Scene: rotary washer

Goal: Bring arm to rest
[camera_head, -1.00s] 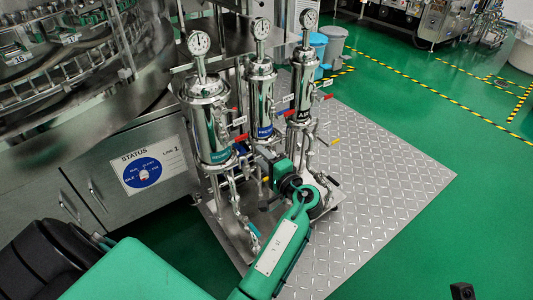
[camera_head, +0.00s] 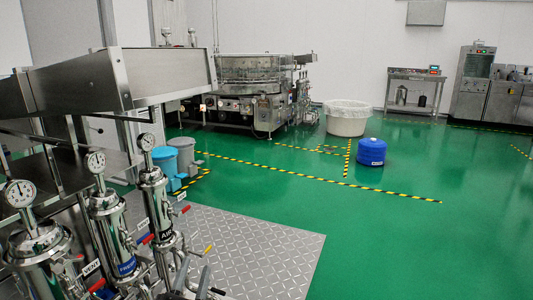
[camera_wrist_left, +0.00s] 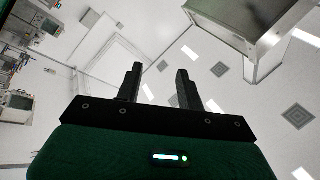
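My left gripper (camera_wrist_left: 158,74) shows in the left wrist view with two dark fingers standing apart and nothing between them. It points up toward the ceiling. In the head view, what looks like its fingertips (camera_head: 192,276) stick up at the bottom edge, in front of the metal filter housings; the rest of the arm is out of frame. My right gripper is not in view.
Filter housings with gauges (camera_head: 112,225) stand at the lower left by the steel machine (camera_head: 125,75). A metal floor plate (camera_head: 265,250) lies beside them. Blue and grey bins (camera_head: 184,155), a blue drum (camera_head: 371,152) and a white tub (camera_head: 346,122) stand farther back. Green floor is clear at right.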

